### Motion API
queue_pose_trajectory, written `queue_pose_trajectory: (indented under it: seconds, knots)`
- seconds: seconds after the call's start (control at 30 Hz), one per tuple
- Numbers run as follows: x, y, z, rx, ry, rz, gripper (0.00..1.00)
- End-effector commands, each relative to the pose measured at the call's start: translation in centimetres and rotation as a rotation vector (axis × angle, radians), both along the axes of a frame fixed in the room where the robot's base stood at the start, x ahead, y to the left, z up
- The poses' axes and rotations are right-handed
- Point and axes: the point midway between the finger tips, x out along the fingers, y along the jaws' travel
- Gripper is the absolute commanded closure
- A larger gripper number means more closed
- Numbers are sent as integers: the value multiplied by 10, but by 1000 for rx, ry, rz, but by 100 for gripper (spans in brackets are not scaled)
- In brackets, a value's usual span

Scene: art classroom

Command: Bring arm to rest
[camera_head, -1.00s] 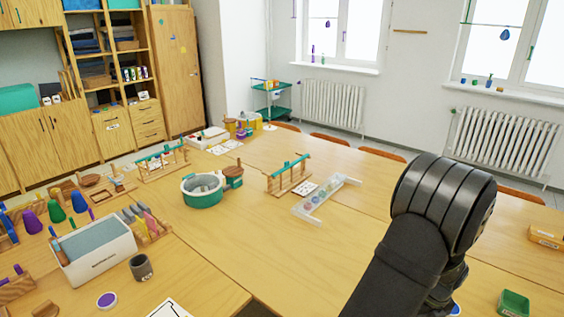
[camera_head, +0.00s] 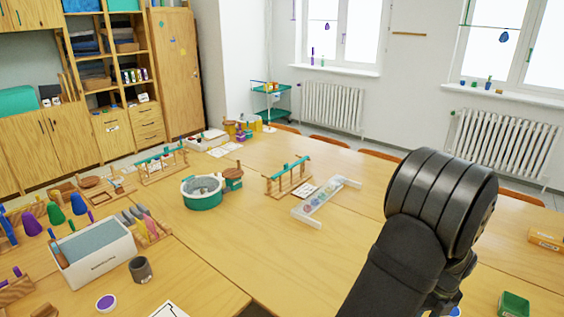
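My arm shows as dark grey links at the lower right of the head view, raised above the wooden table (camera_head: 265,245). A thick rounded joint is at its top. My gripper does not show; the arm's own links or the frame edge hide it. I cannot tell whether it holds anything.
A teal and grey round tub (camera_head: 203,203), a wooden rack with a teal bar (camera_head: 288,176) and a clear tray (camera_head: 322,200) stand mid-table. A white bin (camera_head: 97,262), a dark cup (camera_head: 140,269) and a purple-topped pot (camera_head: 106,303) are at left. A green box (camera_head: 514,304) is at lower right. The front middle is clear.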

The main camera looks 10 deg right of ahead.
Motion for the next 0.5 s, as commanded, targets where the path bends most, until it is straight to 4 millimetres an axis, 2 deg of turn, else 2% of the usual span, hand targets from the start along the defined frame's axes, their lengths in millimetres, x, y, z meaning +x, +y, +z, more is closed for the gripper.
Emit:
queue_pose_trajectory:
  seconds: [0.2, 0.3, 0.5]
  knots:
    - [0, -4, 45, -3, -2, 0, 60]
    - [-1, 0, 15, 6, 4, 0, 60]
    - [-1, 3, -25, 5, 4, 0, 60]
